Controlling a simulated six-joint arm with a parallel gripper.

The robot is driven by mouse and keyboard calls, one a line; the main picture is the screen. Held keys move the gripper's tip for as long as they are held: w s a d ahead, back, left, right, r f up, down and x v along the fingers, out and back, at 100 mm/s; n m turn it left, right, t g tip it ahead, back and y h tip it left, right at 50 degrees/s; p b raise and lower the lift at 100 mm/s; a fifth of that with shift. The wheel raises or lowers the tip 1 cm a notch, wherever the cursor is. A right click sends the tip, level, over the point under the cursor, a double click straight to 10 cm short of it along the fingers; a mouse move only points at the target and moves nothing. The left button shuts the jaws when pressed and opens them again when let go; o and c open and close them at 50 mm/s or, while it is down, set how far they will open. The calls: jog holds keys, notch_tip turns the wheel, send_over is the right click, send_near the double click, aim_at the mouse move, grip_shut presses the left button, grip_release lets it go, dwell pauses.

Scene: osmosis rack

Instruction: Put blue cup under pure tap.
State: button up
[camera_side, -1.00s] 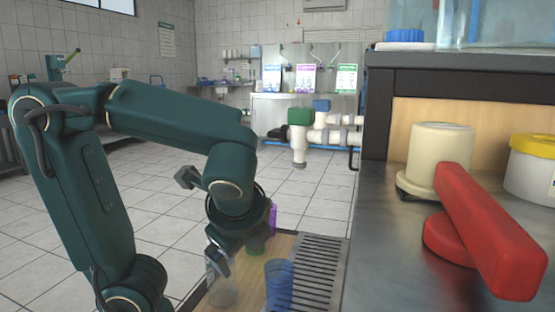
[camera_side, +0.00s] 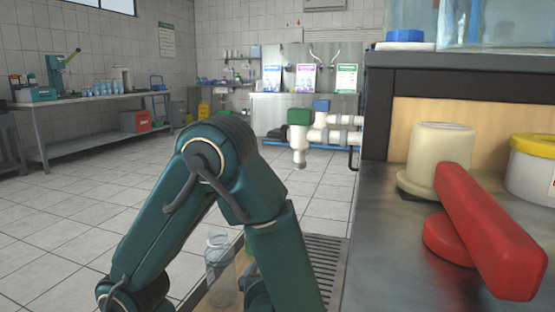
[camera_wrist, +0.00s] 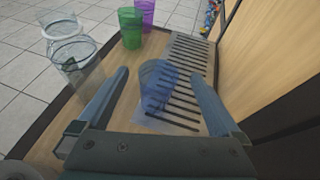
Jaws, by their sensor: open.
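The translucent blue cup (camera_wrist: 157,84) stands upright by the slotted drain grate in the wrist view. My gripper (camera_wrist: 159,75) is open, with one finger on each side of the cup in the picture. I cannot tell whether the fingers touch it. In the side view my arm hides the cup and my gripper. A white tap pipe with a green block (camera_side: 299,117) hangs at the centre of the side view. A blue block (camera_side: 321,105) sits on the pipework behind it. I cannot tell which tap is the pure one.
A green cup (camera_wrist: 130,30) and a purple cup (camera_wrist: 146,11) stand beyond the blue cup. A clear jar (camera_wrist: 76,58) stands to its left. The drain grate (camera_wrist: 190,58) lies to its right, before a wooden wall (camera_wrist: 262,55). A red lever (camera_side: 490,235) sits on the metal counter.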

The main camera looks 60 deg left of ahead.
notch_tip(320, 180, down, 3)
jog(key=shift+a+f, duration=0.15)
jog(key=shift+f, duration=0.05)
jog(key=shift+x, duration=2.5)
jog(key=c, duration=1.4)
jog(key=shift+r, duration=0.1)
